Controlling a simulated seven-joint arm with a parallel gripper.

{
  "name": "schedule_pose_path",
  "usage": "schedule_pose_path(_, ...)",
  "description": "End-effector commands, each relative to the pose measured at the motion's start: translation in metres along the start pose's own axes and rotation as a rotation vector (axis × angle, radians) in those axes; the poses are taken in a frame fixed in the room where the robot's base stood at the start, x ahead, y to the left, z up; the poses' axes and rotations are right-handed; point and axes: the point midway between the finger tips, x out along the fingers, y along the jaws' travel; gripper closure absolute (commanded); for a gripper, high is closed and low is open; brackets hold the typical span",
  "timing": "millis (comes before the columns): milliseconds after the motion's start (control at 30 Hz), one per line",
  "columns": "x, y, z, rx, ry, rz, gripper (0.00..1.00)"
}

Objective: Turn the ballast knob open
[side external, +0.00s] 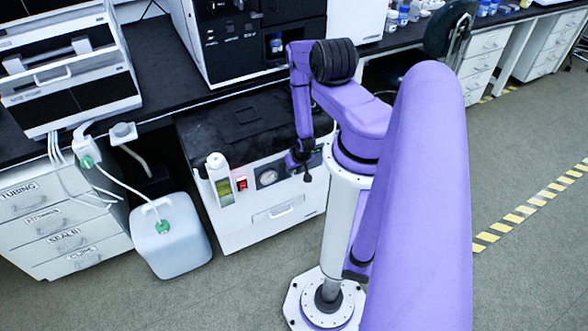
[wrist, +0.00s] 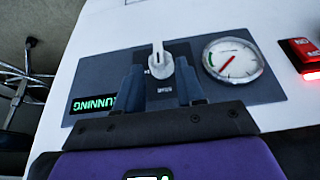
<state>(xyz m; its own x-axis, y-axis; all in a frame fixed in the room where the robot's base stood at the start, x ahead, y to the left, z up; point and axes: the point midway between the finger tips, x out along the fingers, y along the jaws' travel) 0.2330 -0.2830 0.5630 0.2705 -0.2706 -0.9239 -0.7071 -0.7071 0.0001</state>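The ballast knob (wrist: 160,62) is a light grey lever-shaped knob on a dark panel (wrist: 255,88) in the wrist view. Its pointer end points toward the top of that picture. My gripper (wrist: 160,72) is open, with one dark finger on each side of the knob. A strip of panel with small lettering shows between the fingers; I cannot tell whether either finger touches the knob. In the side external view my gripper (side external: 302,168) is at the front of the white pump unit (side external: 240,225), and the knob is hidden there.
A round gauge (wrist: 232,59) sits beside the knob, with a lit red switch (wrist: 300,52) farther right. A green display (wrist: 94,103) reads RUNNING. In the side external view, a bottle (side external: 220,178) hangs at the unit's front and a white jug (side external: 170,245) stands left.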

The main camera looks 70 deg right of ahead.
Motion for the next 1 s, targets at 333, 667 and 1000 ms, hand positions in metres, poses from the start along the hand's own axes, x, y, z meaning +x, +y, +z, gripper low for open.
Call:
schedule_pose_path(333,0.016,0.0,0.0,0.0,0.0,0.0,0.62)
schedule_pose_path(667,0.016,0.0,0.0,0.0,0.0,0.0,0.91)
schedule_pose_path(1000,0.016,0.002,0.0,0.011,0.0,-0.021,0.98)
